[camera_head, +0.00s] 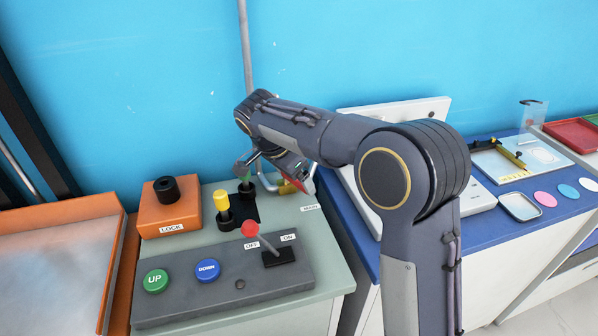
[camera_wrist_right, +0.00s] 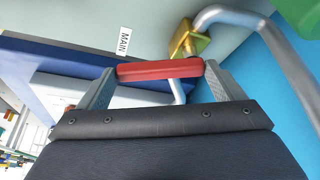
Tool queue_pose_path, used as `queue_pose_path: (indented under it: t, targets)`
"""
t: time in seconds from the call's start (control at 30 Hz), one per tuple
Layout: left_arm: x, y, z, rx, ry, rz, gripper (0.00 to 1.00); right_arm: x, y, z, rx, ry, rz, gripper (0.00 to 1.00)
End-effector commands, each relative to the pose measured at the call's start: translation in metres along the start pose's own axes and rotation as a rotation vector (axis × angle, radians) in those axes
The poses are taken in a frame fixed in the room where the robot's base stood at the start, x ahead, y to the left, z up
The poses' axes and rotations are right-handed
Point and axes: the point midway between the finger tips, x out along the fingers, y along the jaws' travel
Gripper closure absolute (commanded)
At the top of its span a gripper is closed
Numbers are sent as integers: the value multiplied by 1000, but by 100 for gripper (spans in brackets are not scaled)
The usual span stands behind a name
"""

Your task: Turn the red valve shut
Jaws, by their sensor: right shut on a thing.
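The red valve handle (camera_wrist_right: 160,68) is a flat red bar that spans the gap between my right gripper's (camera_wrist_right: 160,73) two fingers in the right wrist view, one finger at each end. The brass valve body (camera_wrist_right: 190,40) sits just past it on a silver pipe (camera_wrist_right: 235,16). In the head view my right gripper (camera_head: 299,172) is at the back right of the grey-green panel, partly hidden by my own arm. Only a small part of the red handle (camera_head: 308,184) shows there. My left gripper is out of view.
A MAIN label (camera_head: 311,208) lies beside the valve. Left of it are a yellow-knobbed lever (camera_head: 222,202), an orange LOCK box (camera_head: 169,211) and a grey console (camera_head: 222,282) with UP and DOWN buttons and a red-knobbed switch lever (camera_head: 250,229). A blue bench (camera_head: 480,222) stands right.

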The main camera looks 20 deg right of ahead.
Motion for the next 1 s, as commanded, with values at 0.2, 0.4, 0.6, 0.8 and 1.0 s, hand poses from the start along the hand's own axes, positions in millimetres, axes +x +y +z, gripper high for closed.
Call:
queue_pose_path:
  t: [0.2, 0.4, 0.6, 0.8, 1.0]
  targets:
    - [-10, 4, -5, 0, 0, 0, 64, -6, -3, 5, 175, 2, 72, 53]
    - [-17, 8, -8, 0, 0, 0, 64, -7, -6, 9, 302, 1, 124, 53]
    - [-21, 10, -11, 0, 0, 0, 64, -7, -7, 12, 384, 0, 158, 53]
    - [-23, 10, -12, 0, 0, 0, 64, -7, -8, 13, 424, -2, 173, 53]
    - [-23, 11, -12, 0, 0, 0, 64, -7, -9, 14, 438, -2, 177, 53]
